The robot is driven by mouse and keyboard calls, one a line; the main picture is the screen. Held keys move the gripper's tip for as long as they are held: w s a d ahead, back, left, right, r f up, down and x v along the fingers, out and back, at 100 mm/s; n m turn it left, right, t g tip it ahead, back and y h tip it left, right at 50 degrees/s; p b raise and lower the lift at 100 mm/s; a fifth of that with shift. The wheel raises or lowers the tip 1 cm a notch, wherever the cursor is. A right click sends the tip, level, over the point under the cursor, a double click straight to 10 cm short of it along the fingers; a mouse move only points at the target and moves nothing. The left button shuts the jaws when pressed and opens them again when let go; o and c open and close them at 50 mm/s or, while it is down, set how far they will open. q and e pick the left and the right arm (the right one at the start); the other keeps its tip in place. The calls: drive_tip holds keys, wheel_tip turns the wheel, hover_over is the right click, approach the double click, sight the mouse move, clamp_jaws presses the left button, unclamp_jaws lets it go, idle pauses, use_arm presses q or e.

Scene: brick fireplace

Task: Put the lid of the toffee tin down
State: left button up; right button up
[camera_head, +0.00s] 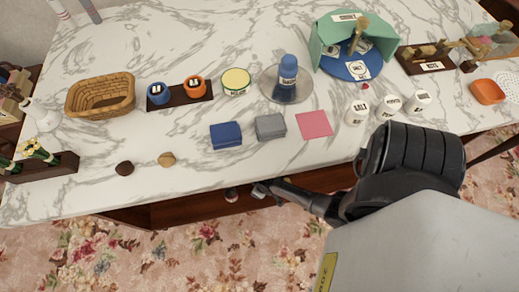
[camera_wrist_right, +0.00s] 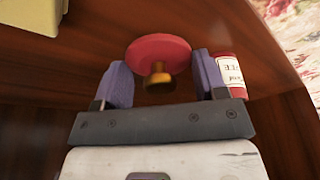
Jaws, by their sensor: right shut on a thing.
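My right gripper (camera_wrist_right: 160,85) is shut on a round red lid (camera_wrist_right: 158,48) with a brass-coloured knob (camera_wrist_right: 158,76), between its purple fingers. A small red tin (camera_wrist_right: 232,72) with a white label stands just right of the right finger, partly hidden by it. Its label is upside down and only partly readable. In the head view my right gripper (camera_head: 262,189) is at the front edge of the marble table, over the dark wooden space below. The lid is too small to make out there. My left gripper is not in view.
A pale yellow box (camera_wrist_right: 28,14) lies at the upper left of the wooden surface (camera_wrist_right: 80,55). The marble table (camera_head: 215,172) above carries a basket (camera_head: 92,84), blue and grey folded cloths, a pink square (camera_head: 314,125) and several white jars. Flowered carpet lies in front.

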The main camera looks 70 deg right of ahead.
wheel_tip(320, 180, down, 4)
drive_tip(key=b, duration=0.3)
drive_tip(key=shift+r, duration=0.1)
drive_tip(key=o, duration=0.4)
drive_tip(key=shift+f, duration=0.2)
drive_tip(key=o, duration=0.5)
drive_tip(key=shift+r, duration=0.1)
